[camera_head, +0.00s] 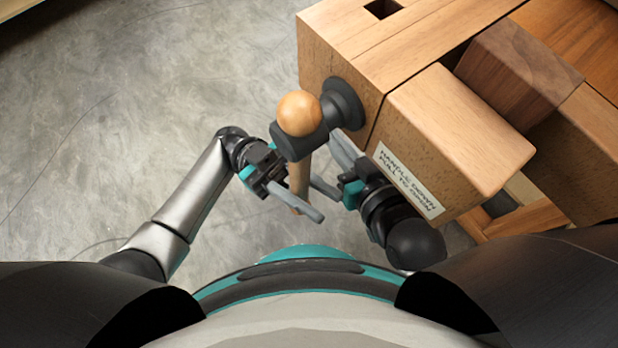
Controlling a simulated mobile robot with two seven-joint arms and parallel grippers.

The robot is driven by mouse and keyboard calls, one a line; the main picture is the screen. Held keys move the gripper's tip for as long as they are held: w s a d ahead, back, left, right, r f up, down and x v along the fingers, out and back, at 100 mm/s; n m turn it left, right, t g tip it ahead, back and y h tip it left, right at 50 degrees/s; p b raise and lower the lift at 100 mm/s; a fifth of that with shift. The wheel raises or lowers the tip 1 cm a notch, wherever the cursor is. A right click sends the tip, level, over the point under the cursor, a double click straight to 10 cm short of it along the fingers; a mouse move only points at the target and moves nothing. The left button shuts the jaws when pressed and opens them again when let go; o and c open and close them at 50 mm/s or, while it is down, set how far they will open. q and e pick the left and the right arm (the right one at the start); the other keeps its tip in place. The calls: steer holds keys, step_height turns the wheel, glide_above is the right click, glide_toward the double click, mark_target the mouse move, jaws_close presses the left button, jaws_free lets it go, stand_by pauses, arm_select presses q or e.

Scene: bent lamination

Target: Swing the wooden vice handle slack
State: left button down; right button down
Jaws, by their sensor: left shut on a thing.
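The wooden vice handle (300,179) hangs down from the dark metal screw head (318,122), with its round wooden knob (298,113) on top. My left gripper (297,193) comes in from the left and is shut on the handle's shaft below the head. One grey finger crosses in front of the shaft; the other is mostly hidden. My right gripper (332,170) is just right of the handle, its fingers spread apart and pointing left, with nothing visible between them. The handle's lower end is partly hidden by the left finger.
The wooden bench (400,40) fills the upper right, with a darker wood block (517,65) behind the jaw. Bare concrete floor (130,110) lies open on the left.

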arm_select(q)
steer(key=shift+s+d, duration=0.2)
steer(key=shift+s, duration=0.05)
arm_select(e)
steer(key=shift+s+a+r+t, duration=0.1)
steer(key=shift+a+r+t, duration=0.1)
steer(key=shift+t, duration=0.1)
arm_select(q)
steer(key=c, duration=0.6)
jaws_free()
